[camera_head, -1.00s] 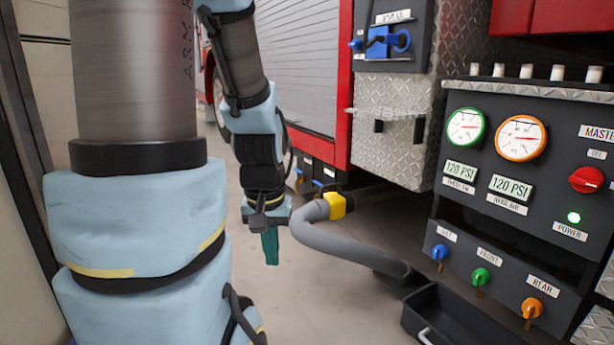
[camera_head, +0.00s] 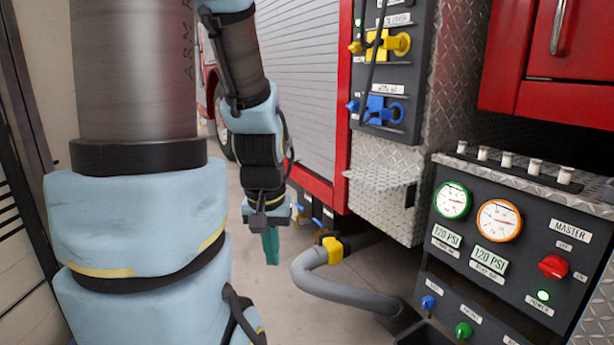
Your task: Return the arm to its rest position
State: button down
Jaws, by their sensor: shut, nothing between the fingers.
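My gripper (camera_head: 271,247) hangs at the end of my folded arm, left of centre, with its teal fingers pointing down over the floor. It is shut and empty, and appears apart from everything around it. My arm's blue links and grey tube fill the left of the view. The grey suction hose (camera_head: 345,291) with a yellow collar (camera_head: 333,250) curves along the floor to the right of my gripper.
The pump panel (camera_head: 480,262) stands at right with two gauges, a red master knob (camera_head: 553,267) and a lit green light. Yellow (camera_head: 385,44) and blue (camera_head: 381,110) valves sit above. A dark tray (camera_head: 408,328) is at bottom right. Bare floor lies around my gripper.

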notch_tip(320, 180, up, 13)
jog(key=p, duration=1.1)
